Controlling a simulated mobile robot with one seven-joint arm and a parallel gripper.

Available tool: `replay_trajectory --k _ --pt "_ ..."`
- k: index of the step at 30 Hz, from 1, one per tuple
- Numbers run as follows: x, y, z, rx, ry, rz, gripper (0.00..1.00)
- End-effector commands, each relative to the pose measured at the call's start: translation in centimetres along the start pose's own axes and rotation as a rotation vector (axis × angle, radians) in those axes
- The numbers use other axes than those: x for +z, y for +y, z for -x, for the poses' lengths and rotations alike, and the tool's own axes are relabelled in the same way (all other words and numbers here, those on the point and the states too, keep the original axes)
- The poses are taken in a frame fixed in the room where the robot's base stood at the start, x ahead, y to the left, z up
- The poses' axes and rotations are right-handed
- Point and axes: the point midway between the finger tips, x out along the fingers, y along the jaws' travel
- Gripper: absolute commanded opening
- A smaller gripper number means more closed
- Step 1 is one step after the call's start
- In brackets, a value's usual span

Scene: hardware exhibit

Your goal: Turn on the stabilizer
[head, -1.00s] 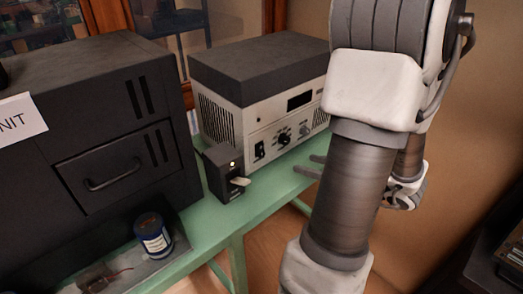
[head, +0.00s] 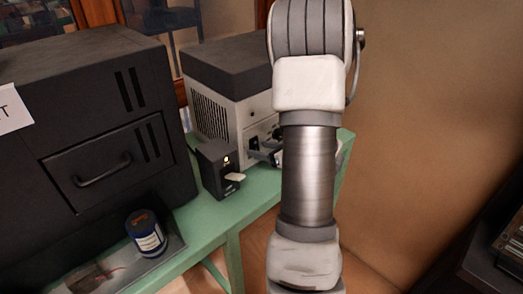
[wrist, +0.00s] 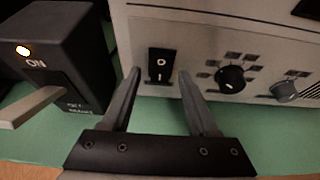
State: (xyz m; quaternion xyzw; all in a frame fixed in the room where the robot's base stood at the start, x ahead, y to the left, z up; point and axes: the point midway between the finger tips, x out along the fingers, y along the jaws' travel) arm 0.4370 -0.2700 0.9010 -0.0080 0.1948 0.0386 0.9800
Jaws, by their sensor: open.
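A pale metal unit with a dark top (head: 225,65), probably the stabilizer, stands on the green bench. In the head view my gripper (head: 264,156) is partly hidden, and my arm covers the panel's right part.
A small black box (head: 215,168) with a lit lamp, the word ON and a pale lever (wrist: 30,106) stands close left of my gripper. A large black cabinet (head: 75,120) and a blue can (head: 146,235) are further left. The green bench (head: 205,225) has bare surface in front.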

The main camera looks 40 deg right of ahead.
Motion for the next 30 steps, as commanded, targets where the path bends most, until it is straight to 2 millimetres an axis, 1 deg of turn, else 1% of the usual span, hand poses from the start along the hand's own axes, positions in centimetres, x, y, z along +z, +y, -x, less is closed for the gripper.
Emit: replay_trajectory --k 8,9,11,12,14,18,19,25,30 --pt "0.02 -0.02 -0.21 0.0 0.0 0.0 0.6" --pt "0.01 -0.02 -0.2 0.0 0.0 0.0 0.56" --pt "0.01 -0.02 -0.19 0.0 0.0 0.0 0.46" --pt "0.01 -0.02 -0.19 0.0 0.0 0.0 0.38" --pt "0.01 -0.02 -0.19 0.0 0.0 0.0 0.28" --pt "0.01 -0.02 -0.18 0.0 0.0 0.0 0.02" --pt "0.01 -0.02 -0.17 0.0 0.0 0.0 0.0" --pt "-0.04 -0.02 -0.18 0.0 -0.001 0.0 0.0" --pt "-0.56 -0.04 -0.4 -0.001 -0.031 -0.001 0.0"
